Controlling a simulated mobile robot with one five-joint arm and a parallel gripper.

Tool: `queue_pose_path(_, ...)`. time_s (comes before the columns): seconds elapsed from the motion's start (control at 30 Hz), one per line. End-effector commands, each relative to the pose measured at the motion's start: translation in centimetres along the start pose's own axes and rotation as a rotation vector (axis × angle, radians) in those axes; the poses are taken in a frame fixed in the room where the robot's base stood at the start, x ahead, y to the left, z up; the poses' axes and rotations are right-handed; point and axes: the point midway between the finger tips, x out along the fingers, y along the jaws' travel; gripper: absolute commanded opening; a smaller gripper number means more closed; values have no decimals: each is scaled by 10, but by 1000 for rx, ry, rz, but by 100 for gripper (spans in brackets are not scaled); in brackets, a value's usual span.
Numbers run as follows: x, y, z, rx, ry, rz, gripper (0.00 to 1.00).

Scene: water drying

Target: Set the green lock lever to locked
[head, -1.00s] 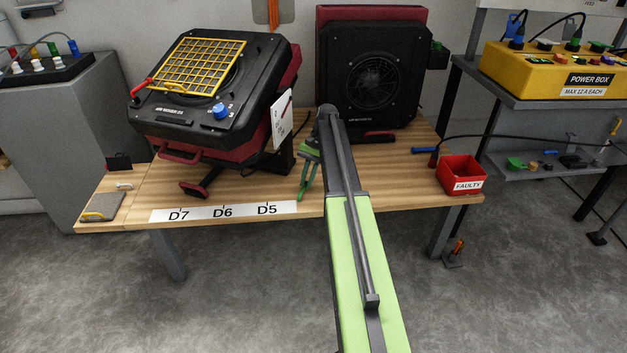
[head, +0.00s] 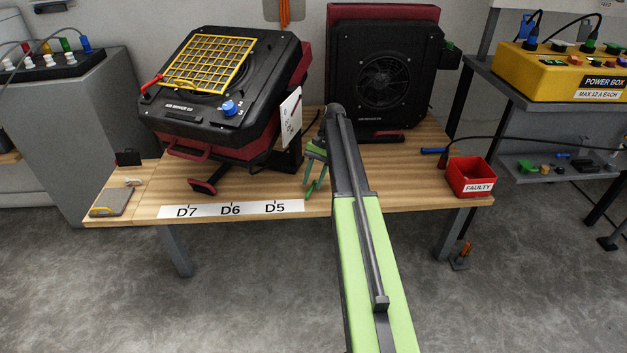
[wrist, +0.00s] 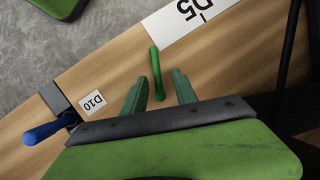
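The green lock lever (wrist: 154,68) shows in the wrist view as a slim upright handle with a rounded end, by the table edge. My gripper (wrist: 159,80) is open, with one green finger on each side of the lever and visible gaps on both sides. In the head view my gripper (head: 316,180) hangs over the table's front part, right of the D5 label. There I cannot clearly tell the lever from my green fingers. The lever's base is partly hidden by my gripper in the wrist view.
A blue handle (wrist: 45,131) is near the D10 label (wrist: 93,103). The white D7-D5 strip (head: 231,209) lies along the front edge. A tilted black air mover (head: 225,90) stands left, another (head: 385,75) behind. A red FAULTY bin (head: 470,177) is at right.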

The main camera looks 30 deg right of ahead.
Motion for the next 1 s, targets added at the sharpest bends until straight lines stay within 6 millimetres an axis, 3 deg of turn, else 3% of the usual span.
queue_pose_path(0.27, -39, -2, 2, 1, 0, 0, 34)
queue_pose_path(0.73, -156, -3, 3, 0, -1, 0, 34)
queue_pose_path(0.83, -171, -2, 2, -1, 0, 0, 34)
queue_pose_path(1.0, -175, 0, 0, -1, 0, 1, 34)
